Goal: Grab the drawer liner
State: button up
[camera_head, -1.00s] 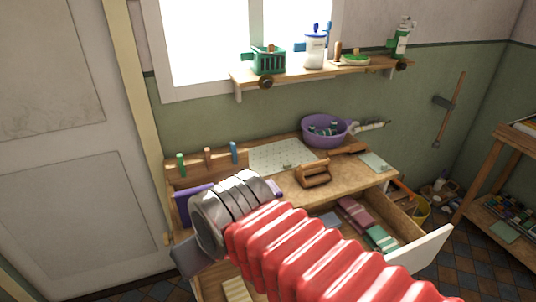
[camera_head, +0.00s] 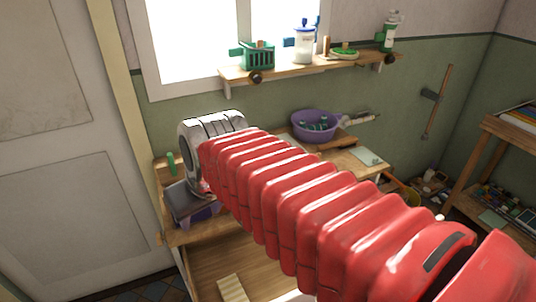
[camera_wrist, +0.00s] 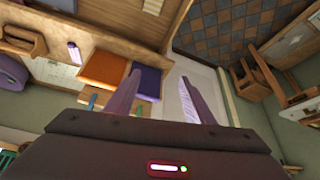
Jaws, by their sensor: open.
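No piece can be named the drawer liner with certainty. A cream ribbed strip (camera_head: 232,288) lies in the low wooden space at the front of the bench in the head view. A pale piece (camera_wrist: 153,6) shows at the top edge of the wrist view. My gripper (camera_wrist: 160,74) is open, its two purple fingers apart with nothing seen held between them. In the wrist view, an orange piece (camera_wrist: 104,70) and a dark blue piece (camera_wrist: 146,82) lie beside the left finger.
A purple basin (camera_head: 314,125) stands at the back of the bench. A wall shelf (camera_head: 310,66) above holds a green basket (camera_head: 257,57) and bottles. A wooden rack (camera_head: 505,140) stands at right. My arm covers much of the bench.

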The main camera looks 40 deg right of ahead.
jog(key=w+d+m, duration=0.1)
jog(key=w+d, duration=0.6)
jog(key=d, duration=0.3)
jog(key=w+d, duration=0.7)
jog(key=d, duration=0.2)
jog(key=shift+m+g+h, duration=0.4)
jog(key=shift+m+g, duration=0.1)
jog(key=shift+m, duration=0.3)
jog(key=d+f, duration=0.3)
jog(key=d, duration=0.5)
jog(key=w+d+f, duration=0.1)
jog(key=d+f, duration=0.2)
jog(key=d, duration=0.5)
jog(key=w+d+f, duration=0.1)
jog(key=d+f, duration=0.2)
jog(key=d, duration=0.5)
jog(key=shift+d, duration=0.3)
jog(key=x, duration=0.8)
jog(key=shift+f, duration=0.1)
jog(key=shift+w+f, duration=0.1)
jog(key=shift+f, duration=0.1)
jog(key=shift+x, duration=2.6)
